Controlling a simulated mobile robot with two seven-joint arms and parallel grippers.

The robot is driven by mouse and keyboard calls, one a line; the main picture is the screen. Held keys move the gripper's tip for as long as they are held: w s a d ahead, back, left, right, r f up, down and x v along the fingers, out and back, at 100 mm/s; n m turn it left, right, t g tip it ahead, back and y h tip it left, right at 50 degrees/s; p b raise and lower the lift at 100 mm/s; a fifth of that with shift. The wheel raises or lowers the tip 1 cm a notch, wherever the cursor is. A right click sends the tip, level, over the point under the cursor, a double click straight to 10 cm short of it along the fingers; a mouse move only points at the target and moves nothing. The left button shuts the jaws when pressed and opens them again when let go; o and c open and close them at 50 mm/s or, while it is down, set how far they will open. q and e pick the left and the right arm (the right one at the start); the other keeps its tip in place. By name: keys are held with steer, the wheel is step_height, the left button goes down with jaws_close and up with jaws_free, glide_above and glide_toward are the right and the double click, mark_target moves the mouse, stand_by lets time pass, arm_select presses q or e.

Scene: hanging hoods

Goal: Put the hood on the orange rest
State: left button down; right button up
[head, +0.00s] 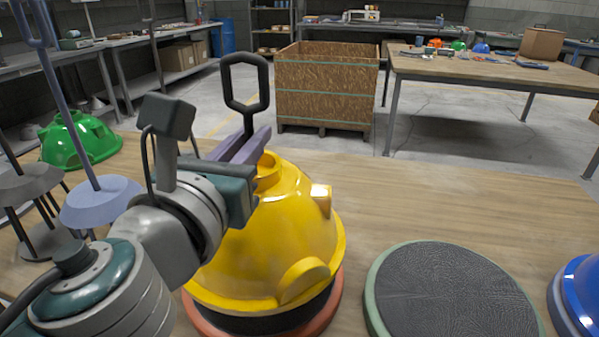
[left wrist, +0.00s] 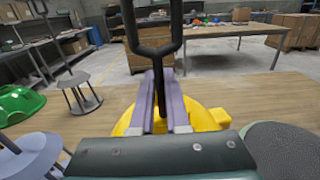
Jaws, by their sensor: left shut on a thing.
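The yellow hood (head: 275,240), a dome with a black stem and a black loop on top, is upright over the orange rest (head: 334,303). A strip of the rest's dark pad shows below the hood's rim; I cannot tell whether the hood touches it. My left gripper (head: 255,140) is shut on the hood's stem just above the dome. In the left wrist view the yellow hood (left wrist: 207,119) shows behind the lilac fingers (left wrist: 160,105), with the black stem between them. The arm hides the hood's left side. My right gripper is out of view.
A green rest (head: 372,300) with a dark textured pad is right of the orange one. A blue hood (head: 582,290) is at the right edge. A green hood (head: 80,140) and stands with upright rods (head: 100,200) are at left. Bare tabletop (head: 440,200) lies behind the rests.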

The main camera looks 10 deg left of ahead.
arm_select(q)
step_height(320, 180, down, 6)
steer(key=b, duration=0.4)
steer(key=shift+r, duration=0.25)
steer(key=c, duration=0.9)
jaws_free()
steer(key=shift+s, duration=0.1)
